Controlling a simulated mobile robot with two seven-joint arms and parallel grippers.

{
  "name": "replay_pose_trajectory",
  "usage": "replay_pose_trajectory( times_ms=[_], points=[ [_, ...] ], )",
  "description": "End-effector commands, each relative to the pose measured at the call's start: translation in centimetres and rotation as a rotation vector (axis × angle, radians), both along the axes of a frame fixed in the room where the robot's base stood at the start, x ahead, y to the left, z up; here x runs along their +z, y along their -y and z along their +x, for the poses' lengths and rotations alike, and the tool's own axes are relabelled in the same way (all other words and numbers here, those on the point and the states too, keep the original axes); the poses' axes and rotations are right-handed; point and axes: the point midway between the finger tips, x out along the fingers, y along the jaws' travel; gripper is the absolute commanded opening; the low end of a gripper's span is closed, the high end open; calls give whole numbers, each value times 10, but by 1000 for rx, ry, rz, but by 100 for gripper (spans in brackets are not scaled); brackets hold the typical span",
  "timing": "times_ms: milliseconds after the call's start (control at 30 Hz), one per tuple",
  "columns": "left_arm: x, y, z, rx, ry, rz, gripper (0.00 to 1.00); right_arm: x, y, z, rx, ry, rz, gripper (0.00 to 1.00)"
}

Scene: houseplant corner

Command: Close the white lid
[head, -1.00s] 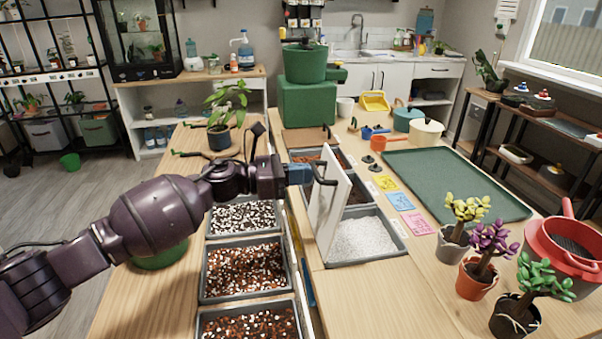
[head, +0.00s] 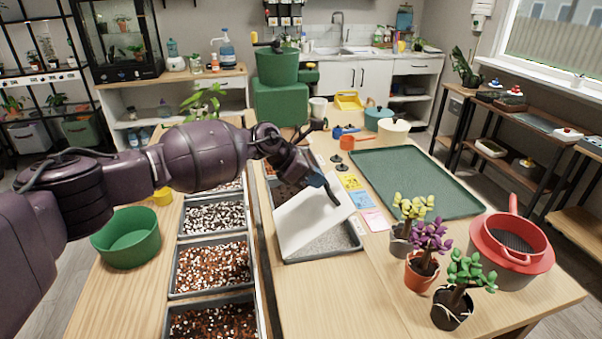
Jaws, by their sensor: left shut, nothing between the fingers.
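The white lid (head: 305,222) is a flat panel tilted low over a grey bin (head: 322,254) on the right-hand table section. It is partly lowered, and pale granules (head: 338,238) still show below its right and front edges. My left gripper (head: 334,192) is shut with nothing held. Its fingers are at the upper right part of the lid, on its upper face or very close to it; exact contact is hard to tell. My right gripper is not in view.
Soil bins (head: 212,265) line the left. A green tray (head: 415,182) lies right of the lid, with colored cards (head: 362,199) between. Potted plants (head: 425,258) and a red pot (head: 510,245) stand front right. Bare tabletop lies in front of the bin.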

Motion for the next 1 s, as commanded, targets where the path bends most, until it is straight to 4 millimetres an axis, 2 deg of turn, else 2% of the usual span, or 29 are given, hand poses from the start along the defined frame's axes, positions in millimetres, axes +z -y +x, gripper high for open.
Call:
replay_pose_trajectory(
  times_ms=[33,200,500,633,1000],
  points=[
    [-8,10,2,-4,-9,47,0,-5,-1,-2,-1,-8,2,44],
    [-33,33,6,-3,-46,204,0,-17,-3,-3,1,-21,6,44],
    [-71,61,12,-2,-98,448,0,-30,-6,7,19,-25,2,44],
    [-82,67,13,-1,-114,526,0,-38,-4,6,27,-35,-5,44],
    [-96,75,15,0,-108,521,0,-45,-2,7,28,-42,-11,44]
  ],
)
